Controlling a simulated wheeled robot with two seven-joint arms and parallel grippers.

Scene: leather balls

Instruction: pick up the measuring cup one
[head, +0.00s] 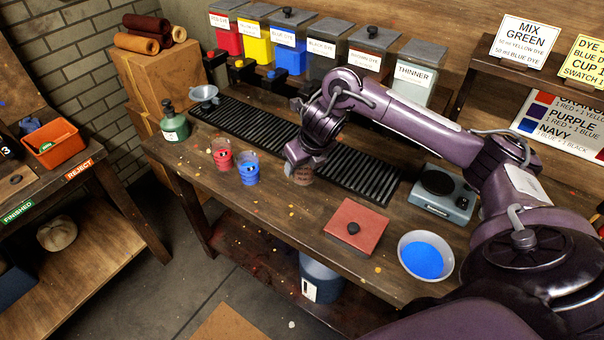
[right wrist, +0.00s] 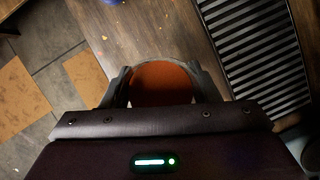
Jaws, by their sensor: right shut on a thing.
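My right gripper (head: 301,166) is shut on a measuring cup (head: 304,177) near the middle of the workbench. In the right wrist view its two fingers (right wrist: 161,70) clasp the cup on opposite sides, and orange-brown contents (right wrist: 160,84) show inside. The gripper hides most of this cup in the head view. I cannot tell whether its base touches the bench. A cup with red contents (head: 221,154) and a cup with blue contents (head: 248,169) stand to its left. Their number marks are too small to read. My left gripper is not in view.
A slatted black drain grate (head: 350,170) runs behind the held cup, below a row of dye bins (head: 290,55). A red lidded pad (head: 357,228), a bowl of blue powder (head: 424,258) and a scale (head: 443,196) stand to the right. A green bottle (head: 173,124) stands left.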

